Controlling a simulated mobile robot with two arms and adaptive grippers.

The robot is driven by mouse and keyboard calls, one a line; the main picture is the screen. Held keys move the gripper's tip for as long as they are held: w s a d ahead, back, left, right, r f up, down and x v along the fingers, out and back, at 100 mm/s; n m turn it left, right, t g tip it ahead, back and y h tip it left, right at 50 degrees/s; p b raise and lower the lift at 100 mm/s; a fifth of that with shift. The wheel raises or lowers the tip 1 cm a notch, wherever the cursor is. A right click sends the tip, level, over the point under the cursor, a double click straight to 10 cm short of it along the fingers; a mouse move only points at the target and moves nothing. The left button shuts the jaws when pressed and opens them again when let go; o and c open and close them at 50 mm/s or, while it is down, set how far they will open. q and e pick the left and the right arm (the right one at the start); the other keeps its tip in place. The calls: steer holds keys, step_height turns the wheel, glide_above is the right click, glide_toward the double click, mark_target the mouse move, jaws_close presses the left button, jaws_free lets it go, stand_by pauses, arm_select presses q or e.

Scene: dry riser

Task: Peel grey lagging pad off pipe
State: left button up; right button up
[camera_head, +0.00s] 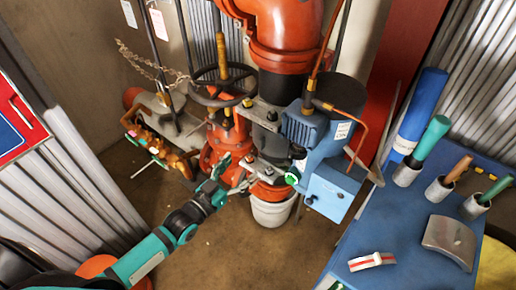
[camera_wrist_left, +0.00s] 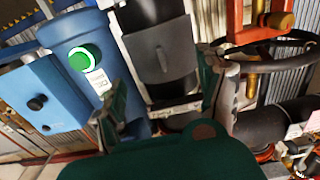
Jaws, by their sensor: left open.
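The dark grey lagging pad (camera_wrist_left: 163,58) shows in the left wrist view as a curved panel with a raised strip, on the front of the dark upright pipe. In the head view the dark pipe section (camera_head: 268,140) stands between the blue box and the red valve; I cannot clearly make out the pad there. My left gripper (camera_head: 226,172) is open and empty, to the lower left of this section. In the left wrist view its two fingers (camera_wrist_left: 164,100) are spread to either side of the pad's lower part; I cannot tell whether they touch it. My right gripper is not in view.
A blue unit (camera_head: 306,130) with a green knob (camera_wrist_left: 84,58) sits close beside the pipe. A handwheel (camera_head: 212,90) and red valve stand left of it. A white bucket (camera_head: 272,210) is below. The blue table (camera_head: 395,235) holds a curved grey plate (camera_head: 450,238) and handled tools in cups.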

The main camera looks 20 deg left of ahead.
mark_target(260, 148)
arm_select(q)
steer(key=x, duration=1)
steer(key=shift+w+p, duration=0.1)
steer(key=shift+p, duration=0.3)
steer(key=shift+r, duration=0.1)
steer(key=c, duration=1.5)
steer(key=shift+r, duration=0.2)
jaws_close()
steer(key=shift+s+a+f+p, duration=0.1)
steer(key=shift+s+f+p, duration=0.15)
steer(key=shift+s+p, duration=0.15)
